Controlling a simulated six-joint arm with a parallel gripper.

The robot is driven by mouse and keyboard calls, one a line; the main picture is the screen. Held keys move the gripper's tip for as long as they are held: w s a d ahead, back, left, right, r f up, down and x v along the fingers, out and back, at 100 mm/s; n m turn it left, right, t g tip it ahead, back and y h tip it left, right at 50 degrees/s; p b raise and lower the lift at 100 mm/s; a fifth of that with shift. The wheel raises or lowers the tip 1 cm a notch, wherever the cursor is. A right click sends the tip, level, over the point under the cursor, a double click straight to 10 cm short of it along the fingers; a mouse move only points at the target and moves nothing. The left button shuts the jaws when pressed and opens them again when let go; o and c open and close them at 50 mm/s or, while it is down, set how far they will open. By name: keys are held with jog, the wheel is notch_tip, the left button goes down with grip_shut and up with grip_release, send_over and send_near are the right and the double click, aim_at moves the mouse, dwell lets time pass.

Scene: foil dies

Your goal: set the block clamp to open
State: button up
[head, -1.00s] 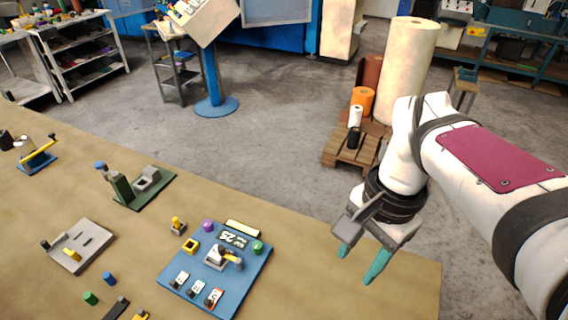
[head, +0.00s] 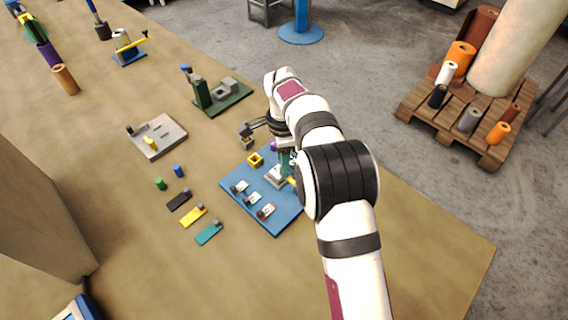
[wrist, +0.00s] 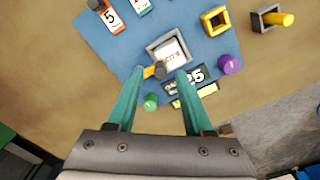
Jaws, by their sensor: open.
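The blue board (head: 268,211) lies on the table under my arm. On it a grey square holder (wrist: 153,48) carries a pale block (wrist: 171,54) with small lettering. A short yellow lever with a dark grey end (wrist: 158,70), apparently the block clamp, lies at the holder's edge. My gripper (wrist: 163,73) is open, with its two teal fingers pointing down over the board. The lever's grey end shows between the fingertips, nearer the left one; I cannot tell whether they touch. In the head view, my arm hides part of the holder and the clamp.
A purple knob (wrist: 230,65), a green knob (wrist: 151,102), a yellow square frame (wrist: 215,21) and a number display (wrist: 184,82) surround the holder. Labelled tags (head: 252,199) stand on the board. A green press (head: 205,97) and grey tray (head: 160,137) stand left. The table's front right is clear.

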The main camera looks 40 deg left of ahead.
aim_at(290, 179)
jog(key=shift+f, duration=1.2)
grip_shut()
